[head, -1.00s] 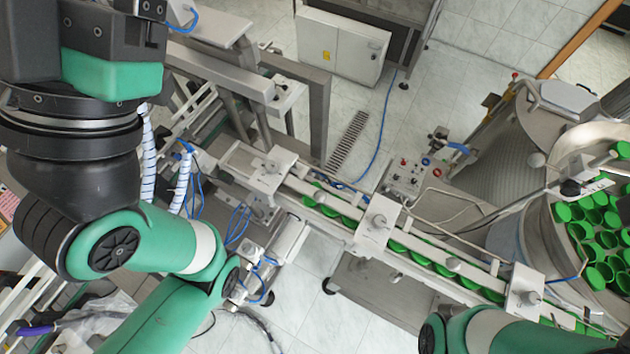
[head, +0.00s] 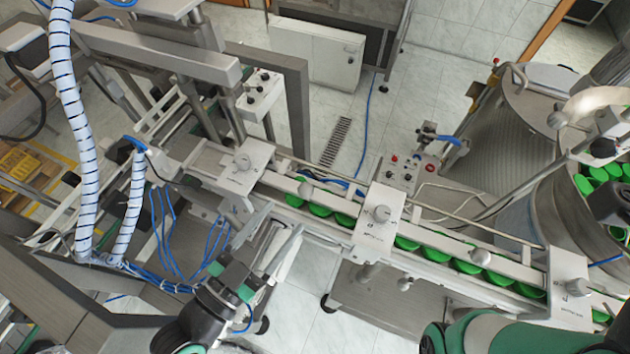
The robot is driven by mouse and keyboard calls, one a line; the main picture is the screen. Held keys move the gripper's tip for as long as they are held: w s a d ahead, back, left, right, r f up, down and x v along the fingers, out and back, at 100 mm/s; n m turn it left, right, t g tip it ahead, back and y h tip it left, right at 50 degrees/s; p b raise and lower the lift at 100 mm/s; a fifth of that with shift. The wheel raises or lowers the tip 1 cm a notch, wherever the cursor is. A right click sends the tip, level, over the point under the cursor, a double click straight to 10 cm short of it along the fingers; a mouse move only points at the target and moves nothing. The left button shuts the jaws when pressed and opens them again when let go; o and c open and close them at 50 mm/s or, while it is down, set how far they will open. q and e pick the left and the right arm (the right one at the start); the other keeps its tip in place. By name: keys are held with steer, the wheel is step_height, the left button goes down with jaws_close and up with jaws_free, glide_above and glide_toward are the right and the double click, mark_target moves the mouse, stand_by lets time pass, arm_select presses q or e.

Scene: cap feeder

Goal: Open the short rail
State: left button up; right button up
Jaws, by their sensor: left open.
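The cap rail runs diagonally from upper left to lower right in the head view. Its shorter-looking section, which I take as the short rail (head: 325,194), lies between the left clamp block (head: 240,166) and the middle clamp block (head: 379,217). Green caps (head: 345,220) lie in a row along the rail. My left gripper (head: 262,240) is open below the left block, its fingers pointing up toward the rail. Whether it touches anything there is hard to tell. My right arm enters at bottom right; its gripper is not visible.
A third clamp block (head: 570,288) sits toward the right end. A metal bowl (head: 560,180) with green caps stands at right. Blue hoses (head: 170,230) and a grey frame (head: 300,110) crowd the left and back. A control box (head: 408,172) stands behind the rail.

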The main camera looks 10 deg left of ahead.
arm_select(q)
steer(key=p+x, duration=0.2)
steer(key=x, duration=0.9)
steer(key=shift+w+d+r, duration=0.1)
steer(key=shift+w+d, duration=0.1)
steer(key=shift+w, duration=0.15)
jaws_close()
steer(key=shift+r, duration=0.1)
stand_by(0.7)
